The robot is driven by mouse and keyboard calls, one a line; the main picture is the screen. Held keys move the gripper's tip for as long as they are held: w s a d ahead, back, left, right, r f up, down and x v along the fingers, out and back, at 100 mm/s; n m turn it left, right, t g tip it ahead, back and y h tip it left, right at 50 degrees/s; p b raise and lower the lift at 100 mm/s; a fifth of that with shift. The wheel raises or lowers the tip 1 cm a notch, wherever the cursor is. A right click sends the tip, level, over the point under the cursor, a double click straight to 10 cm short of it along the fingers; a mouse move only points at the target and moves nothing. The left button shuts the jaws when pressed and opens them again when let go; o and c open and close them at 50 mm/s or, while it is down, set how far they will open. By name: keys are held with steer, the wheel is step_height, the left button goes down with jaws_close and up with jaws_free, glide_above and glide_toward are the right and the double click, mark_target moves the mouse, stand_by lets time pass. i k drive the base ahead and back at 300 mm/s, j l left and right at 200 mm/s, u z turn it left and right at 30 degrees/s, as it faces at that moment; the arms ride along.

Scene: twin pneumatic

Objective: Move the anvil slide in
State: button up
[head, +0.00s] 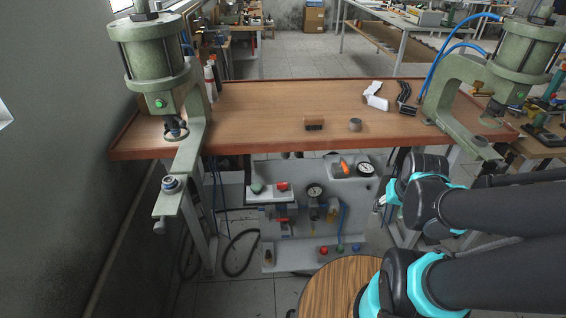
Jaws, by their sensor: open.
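The left press (157,65) is a green pneumatic press at the table's left end. Its long anvil slide (160,205) sticks out past the table's front edge toward me. A round grey-blue anvil (171,184) sits on the slide, clear in front of the ram (176,128). A knob shows at the slide's near end. The right press (497,85) has its lower front partly behind my arm, with a small round part (481,141) at its front. My arm is folded at the lower right, apart from both presses; I cannot make out my gripper.
Below hangs a panel (300,215) with gauges and buttons. A round stool (338,283) stands in front. A wall rises close at left.

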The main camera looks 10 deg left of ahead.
mark_target(168, 204)
steer(key=u, duration=1.2)
